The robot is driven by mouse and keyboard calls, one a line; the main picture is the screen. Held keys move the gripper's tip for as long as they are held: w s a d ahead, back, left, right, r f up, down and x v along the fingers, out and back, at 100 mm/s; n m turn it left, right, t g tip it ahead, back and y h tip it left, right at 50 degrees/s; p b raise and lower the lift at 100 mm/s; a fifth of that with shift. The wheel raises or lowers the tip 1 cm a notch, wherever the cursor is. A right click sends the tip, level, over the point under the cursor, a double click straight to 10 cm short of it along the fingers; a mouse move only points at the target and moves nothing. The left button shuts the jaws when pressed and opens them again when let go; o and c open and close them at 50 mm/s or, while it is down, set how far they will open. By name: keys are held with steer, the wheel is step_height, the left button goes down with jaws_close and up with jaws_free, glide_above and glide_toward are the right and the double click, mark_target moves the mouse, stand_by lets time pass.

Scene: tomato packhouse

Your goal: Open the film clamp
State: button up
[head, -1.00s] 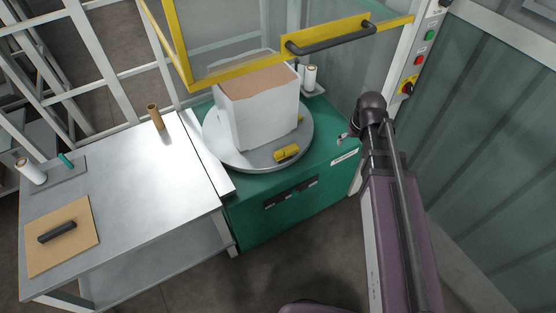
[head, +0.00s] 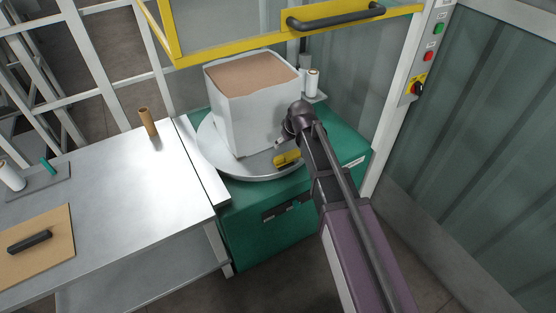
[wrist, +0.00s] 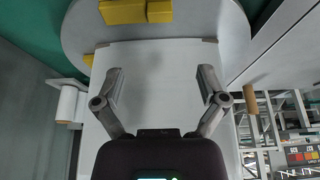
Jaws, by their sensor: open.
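The film clamp is a small yellow block (head: 286,158) on the front edge of the round grey turntable (head: 225,166). In the wrist view the yellow clamp (wrist: 125,11) shows at the top edge, partly cut off, with a second yellow part beside it. A white-wrapped box (head: 240,118) with a brown top stands upright on the turntable behind the clamp. My gripper (wrist: 160,74) is open and empty, its two fingers spread over the white box side in the wrist view. In the head view my wrist hides most of the gripper, close to the clamp.
A film roll (head: 312,83) stands at the back right. A control post with buttons (head: 429,55) is at the right. A steel table (head: 130,185) adjoins on the left.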

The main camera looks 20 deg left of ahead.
mark_target(279, 157)
steer(key=shift+f, duration=0.15)
steer(key=b+x, duration=1.2)
steer(key=x, duration=0.1)
steer(key=shift+f+b, duration=0.25)
steer(key=shift+b, duration=0.15)
stand_by(0.5)
